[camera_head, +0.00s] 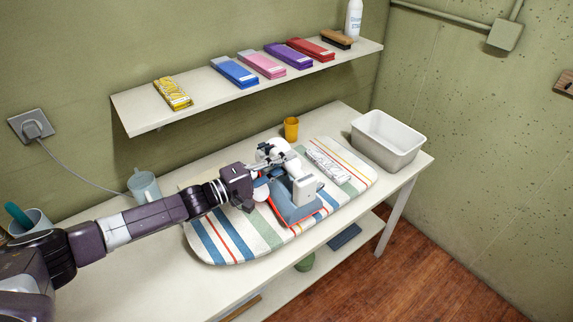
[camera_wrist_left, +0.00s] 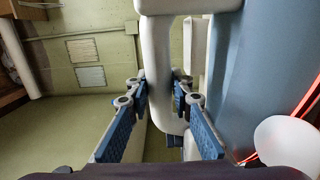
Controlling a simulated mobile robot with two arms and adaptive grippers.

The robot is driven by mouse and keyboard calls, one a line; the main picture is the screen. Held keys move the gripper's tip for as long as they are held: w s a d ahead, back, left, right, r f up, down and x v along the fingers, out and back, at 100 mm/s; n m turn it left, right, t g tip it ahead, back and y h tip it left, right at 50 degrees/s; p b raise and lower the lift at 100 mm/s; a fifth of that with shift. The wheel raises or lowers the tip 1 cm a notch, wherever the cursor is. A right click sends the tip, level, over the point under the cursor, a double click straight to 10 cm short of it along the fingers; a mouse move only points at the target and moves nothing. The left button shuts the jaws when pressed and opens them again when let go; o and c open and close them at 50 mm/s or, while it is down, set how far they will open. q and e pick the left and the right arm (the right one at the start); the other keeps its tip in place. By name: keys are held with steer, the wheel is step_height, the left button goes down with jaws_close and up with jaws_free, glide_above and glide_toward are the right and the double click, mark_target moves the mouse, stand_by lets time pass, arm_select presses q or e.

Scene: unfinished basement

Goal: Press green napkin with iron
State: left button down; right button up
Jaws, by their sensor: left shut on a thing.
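The iron (camera_head: 297,212) has a blue-grey body with white parts and a thin orange-red edge low on its left side. It is over the striped ironing board (camera_head: 240,246) on the table; I cannot tell if its base touches the cloth. My left gripper (camera_head: 276,164) is shut on the iron's handle. In the left wrist view, the white handle (camera_wrist_left: 160,75) runs between the fingers (camera_wrist_left: 158,112), with the blue body (camera_wrist_left: 262,75) at right. I cannot make out a green napkin on the board; the iron and arm hide part of it. My right gripper is out of view.
A folded patterned cloth (camera_head: 328,165) lies on the board's far part. A white bin (camera_head: 388,142), an orange cup (camera_head: 291,129) and a pale mug (camera_head: 143,187) stand on the table (camera_head: 115,285). A wall shelf (camera_head: 215,98) is above. A green thing (camera_head: 304,262) sits below the table.

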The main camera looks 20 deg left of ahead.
arm_select(q)
steer(key=shift+w+a+r, duration=0.1)
steer(key=shift+w+a, duration=0.1)
steer(key=shift+s+d+p, duration=0.5)
steer(key=shift+s+d, duration=0.1)
steer(key=shift+d, duration=0.1)
stand_by(1.3)
step_height(320, 180, up, 3)
steer(key=shift+w+f+p, duration=0.15)
steer(key=shift+f+p, duration=0.05)
steer(key=shift+p, duration=1)
step_height(320, 180, up, 7)
steer(key=p, duration=0.6)
steer(key=shift+f, duration=0.1)
